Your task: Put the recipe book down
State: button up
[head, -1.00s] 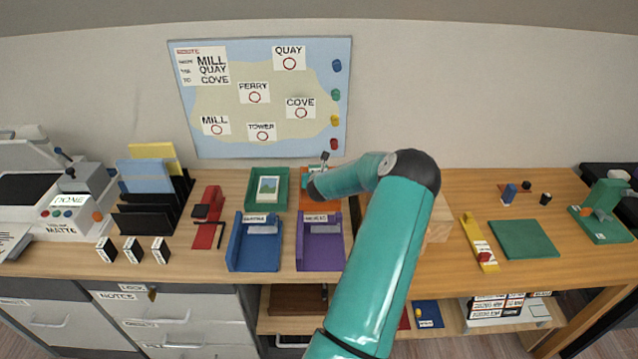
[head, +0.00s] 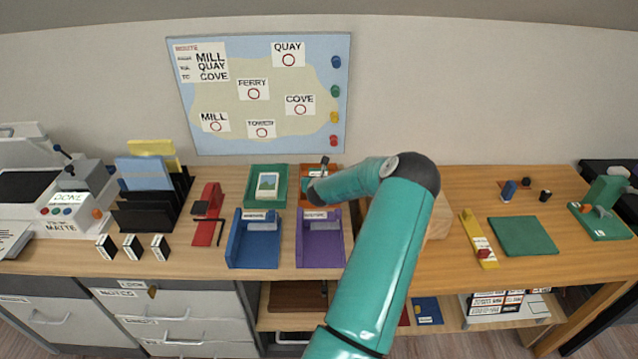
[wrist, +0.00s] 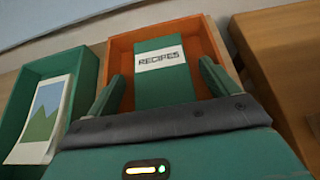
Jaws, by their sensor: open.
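The recipe book is green with a white "RECIPES" label (wrist: 162,59). In the wrist view it lies in an orange tray (wrist: 121,54), which also shows in the head view (head: 306,170). My gripper (wrist: 160,84) is open, with one finger on each side of the book and a visible gap to each finger. The near end of the book is hidden behind my gripper's body. In the head view my arm reaches over the orange tray and mostly covers it, and I cannot make out the book there.
A green tray (head: 252,190) with a picture card (head: 267,186) stands left of the orange tray. Blue (head: 238,245) and purple (head: 310,256) trays stand in front. A wooden block (head: 440,218) is to the right. The wall with a map board is close behind.

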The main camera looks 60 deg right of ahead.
jog(key=v, duration=1.1)
jog(key=shift+s+a, duration=0.1)
jog(key=shift+a, duration=0.05)
